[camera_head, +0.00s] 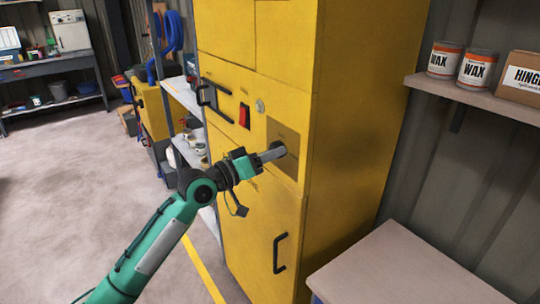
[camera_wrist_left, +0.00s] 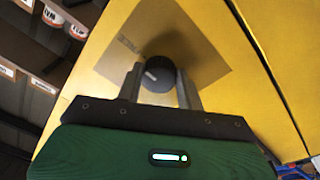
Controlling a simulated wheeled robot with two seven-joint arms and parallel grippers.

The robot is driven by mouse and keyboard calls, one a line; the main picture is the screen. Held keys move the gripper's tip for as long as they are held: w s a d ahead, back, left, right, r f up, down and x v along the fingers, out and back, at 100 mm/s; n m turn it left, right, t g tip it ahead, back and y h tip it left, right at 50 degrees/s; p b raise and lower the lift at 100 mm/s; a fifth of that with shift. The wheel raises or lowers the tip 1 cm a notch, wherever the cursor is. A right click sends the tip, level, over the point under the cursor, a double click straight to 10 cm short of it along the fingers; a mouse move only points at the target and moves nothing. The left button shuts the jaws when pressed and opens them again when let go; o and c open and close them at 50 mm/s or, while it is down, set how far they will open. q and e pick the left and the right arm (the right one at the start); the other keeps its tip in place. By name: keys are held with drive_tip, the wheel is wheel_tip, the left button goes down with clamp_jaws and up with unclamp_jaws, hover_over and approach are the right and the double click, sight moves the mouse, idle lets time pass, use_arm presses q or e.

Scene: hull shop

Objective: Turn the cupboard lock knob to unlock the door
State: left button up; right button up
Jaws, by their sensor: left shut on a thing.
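The yellow cupboard (camera_head: 350,110) stands in the middle of the head view, with a black handle (camera_head: 280,253) on its lower door. A square plate (camera_head: 286,137) on its front bears the lock knob. My left gripper (camera_head: 277,151) reaches the plate and hides most of the knob there. In the left wrist view the knob (camera_wrist_left: 157,76) is round and black with a pale pointer mark, and it sits between the two fingers of my left gripper (camera_wrist_left: 160,88), which are shut on it. The pointer aims left and slightly up in that view. My right gripper is not in view.
A pale bench (camera_head: 400,270) stands at the right below a shelf (camera_head: 480,98) with wax tins (camera_head: 478,69) and a box (camera_head: 520,78). Floor at left is clear.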

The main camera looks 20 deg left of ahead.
use_arm(q)
drive_tip(key=o, duration=1)
drive_tip(key=b+v, duration=0.3)
drive_tip(key=v, duration=1)
drive_tip(key=shift+s+a+b, duration=0.3)
drive_tip(key=shift+b, duration=0.05)
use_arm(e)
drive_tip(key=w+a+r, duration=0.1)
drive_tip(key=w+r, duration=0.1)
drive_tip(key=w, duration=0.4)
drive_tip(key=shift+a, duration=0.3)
use_arm(q)
drive_tip(key=shift+f, duration=0.1)
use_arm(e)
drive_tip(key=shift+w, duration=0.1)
